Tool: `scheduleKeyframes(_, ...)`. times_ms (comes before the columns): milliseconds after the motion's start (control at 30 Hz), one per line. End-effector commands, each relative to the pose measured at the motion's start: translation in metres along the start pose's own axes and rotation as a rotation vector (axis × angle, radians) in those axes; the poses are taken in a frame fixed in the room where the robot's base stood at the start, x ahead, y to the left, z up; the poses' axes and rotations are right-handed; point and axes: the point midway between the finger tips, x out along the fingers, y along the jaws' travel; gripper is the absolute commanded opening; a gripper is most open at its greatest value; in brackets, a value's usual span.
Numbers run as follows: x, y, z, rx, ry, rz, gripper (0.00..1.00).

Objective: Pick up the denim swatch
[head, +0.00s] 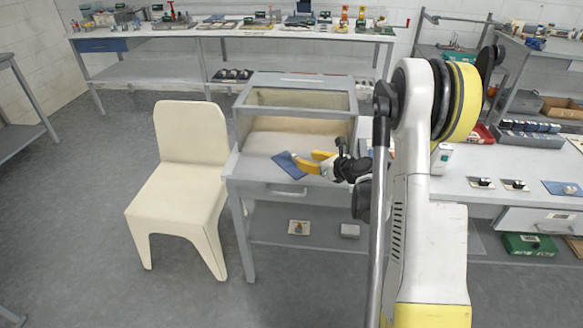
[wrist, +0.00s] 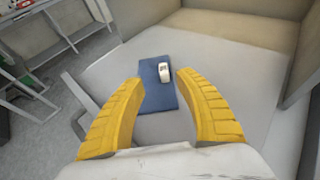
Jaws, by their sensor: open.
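The denim swatch (wrist: 155,99) is a flat blue rectangle lying on the grey table top. A small white object (wrist: 164,72) sits on its far part in the wrist view. My gripper (wrist: 156,80) has yellow fingers, open and empty, one on each side of the swatch in the wrist view. In the head view my gripper (head: 312,161) is beside and partly over the swatch's right side. I cannot tell whether the fingers touch the table.
A box with a glass top (head: 297,105) stands open-fronted right behind the swatch. A cream chair (head: 185,180) is left of the table. The table top (head: 262,180) has a drawer beneath it. A long bench (head: 230,31) with many small items stands at the back.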

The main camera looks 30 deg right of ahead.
Motion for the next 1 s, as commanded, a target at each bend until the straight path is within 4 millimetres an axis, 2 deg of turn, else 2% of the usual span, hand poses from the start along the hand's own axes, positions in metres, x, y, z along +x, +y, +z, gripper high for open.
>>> scheduleKeyframes(100, 0.023, 0.001, -0.003, -0.003, 0.0, 0.003, 0.41)
scheduleKeyframes(367, 0.048, -0.001, -0.004, -0.005, 0.001, 0.002, 0.41)
scheduleKeyframes(600, 0.085, -0.005, -0.008, -0.005, 0.001, 0.003, 0.41)
scheduleKeyframes(867, 0.088, -0.006, -0.005, -0.005, 0.002, 0.001, 0.41)
scheduleKeyframes(1000, 0.088, -0.006, -0.005, -0.005, 0.002, 0.001, 0.0)
